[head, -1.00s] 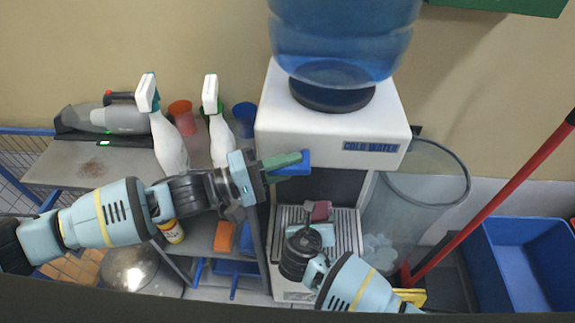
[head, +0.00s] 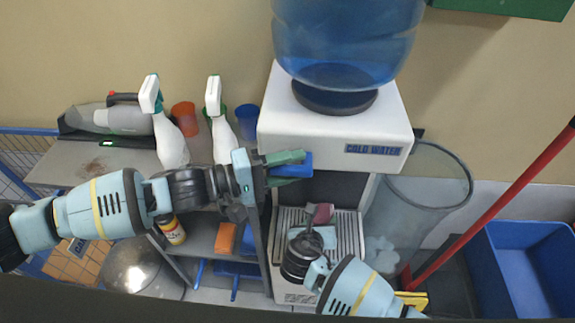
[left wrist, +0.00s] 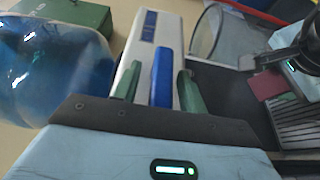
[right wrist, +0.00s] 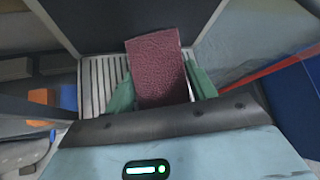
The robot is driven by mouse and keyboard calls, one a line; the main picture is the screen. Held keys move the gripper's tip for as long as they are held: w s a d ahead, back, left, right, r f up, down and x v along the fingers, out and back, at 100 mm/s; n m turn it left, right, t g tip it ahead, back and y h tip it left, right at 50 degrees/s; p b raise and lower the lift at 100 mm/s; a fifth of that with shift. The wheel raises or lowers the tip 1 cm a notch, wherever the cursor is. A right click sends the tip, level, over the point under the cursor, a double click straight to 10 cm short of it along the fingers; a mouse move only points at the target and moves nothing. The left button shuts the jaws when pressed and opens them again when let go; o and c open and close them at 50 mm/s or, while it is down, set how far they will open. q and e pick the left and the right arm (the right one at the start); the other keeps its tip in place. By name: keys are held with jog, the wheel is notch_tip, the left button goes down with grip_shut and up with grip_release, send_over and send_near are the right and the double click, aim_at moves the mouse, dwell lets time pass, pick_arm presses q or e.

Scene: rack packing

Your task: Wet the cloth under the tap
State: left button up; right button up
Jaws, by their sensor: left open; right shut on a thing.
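The water dispenser (head: 290,120) has a blue tap lever (head: 296,168) on its front. My left gripper (head: 288,165) is at this lever. In the left wrist view the blue lever (left wrist: 161,75) stands between the two green fingers, which are apart. My right gripper (right wrist: 162,92) is shut on a maroon cloth (right wrist: 158,68). It holds the cloth above the slatted drip tray (head: 346,236), in front of the dispenser's dark recess. In the head view the cloth (head: 323,212) is partly hidden by my right wrist. No running water is visible.
A shelf unit on the left holds spray bottles (head: 170,140), cups (head: 185,117) and a handheld vacuum (head: 120,120). A clear bin (head: 425,215), a red handle (head: 500,193) and a blue tub (head: 525,265) stand on the right.

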pick_arm(q)
jog(key=shift+a, duration=0.1)
jog(key=v, duration=1.1)
jog(key=shift+s+a, duration=0.25)
jog(key=shift+a, duration=0.1)
pick_arm(e)
jog(key=shift+s+a+r+p, duration=0.1)
jog(key=shift+s+a+p, duration=0.25)
jog(key=shift+s+a, duration=0.65)
pick_arm(q)
jog(key=shift+m, duration=0.4)
jog(key=shift+r+p, duration=0.45)
jog(key=shift+r, duration=1.8)
pick_arm(e)
jog(key=shift+s+a, duration=1.7)
jog(key=shift+a, duration=0.25)
pick_arm(q)
jog(key=shift+r, duration=0.2)
pick_arm(e)
jog(key=s+a+r, duration=0.3)
jog(key=shift+s+a+r, duration=0.2)
jog(key=shift+a+r, duration=0.15)
jog(key=shift+r, duration=0.05)
